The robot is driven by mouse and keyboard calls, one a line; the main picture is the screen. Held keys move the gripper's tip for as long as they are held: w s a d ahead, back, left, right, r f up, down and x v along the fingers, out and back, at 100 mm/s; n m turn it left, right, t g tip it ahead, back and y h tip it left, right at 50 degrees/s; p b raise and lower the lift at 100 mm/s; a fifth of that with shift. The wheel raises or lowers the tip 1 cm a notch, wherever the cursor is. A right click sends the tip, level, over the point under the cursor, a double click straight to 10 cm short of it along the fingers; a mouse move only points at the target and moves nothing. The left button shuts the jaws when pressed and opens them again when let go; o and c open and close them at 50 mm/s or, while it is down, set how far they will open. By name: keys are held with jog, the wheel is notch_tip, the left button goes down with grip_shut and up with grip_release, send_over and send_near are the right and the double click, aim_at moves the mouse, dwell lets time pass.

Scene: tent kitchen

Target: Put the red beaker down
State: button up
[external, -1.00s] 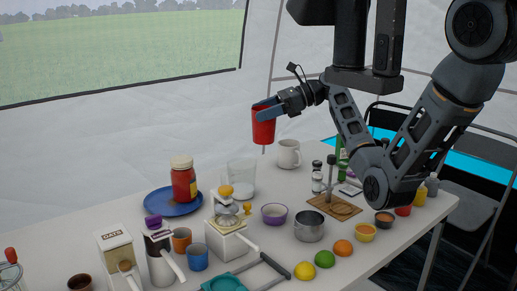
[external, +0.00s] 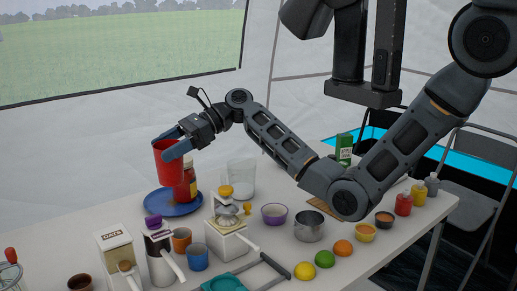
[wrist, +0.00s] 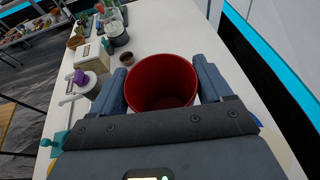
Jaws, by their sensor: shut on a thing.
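The red beaker (external: 168,163) is held upright in the air by my gripper (external: 172,148) in the external view. My gripper is shut on it, with one blue-grey finger on each side of its wall. In the wrist view the red beaker (wrist: 161,84) shows its open mouth between the two fingers, and its inside looks empty. In the external view it is in front of a red jar (external: 189,180) and hides part of it. The jar stands on a blue plate (external: 160,205). I cannot tell exactly how high the beaker is above the plate.
A clear glass beaker (external: 242,178) stands right of the plate. Bare white table (external: 75,228) lies left of the plate.

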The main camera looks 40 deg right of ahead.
aim_at(171, 181)
jog(key=shift+a+f, duration=0.2)
jog(key=shift+f, duration=0.85)
jog(key=shift+w+a+f, duration=0.15)
jog(key=shift+a+f, duration=1.7)
jog(key=shift+a, duration=0.05)
jog(key=shift+w+a+f, duration=0.2)
jog(key=shift+a+f, duration=1.6)
jog(key=shift+a, duration=0.05)
jog(key=shift+w+a+f, duration=0.15)
jog(key=shift+a+f, duration=1.7)
jog(key=shift+a, duration=0.05)
jog(key=shift+f+b, duration=0.15)
jog(key=shift+b, duration=0.2)
jog(key=o, duration=1.2)
jog(key=shift+o, duration=0.2)
jog(key=shift+d+r, duration=0.2)
jog(key=shift+r, duration=0.05)
jog(key=v, duration=1.1)
jog(key=shift+d+r+p, duration=0.1)
jog(key=shift+d+p, duration=0.25)
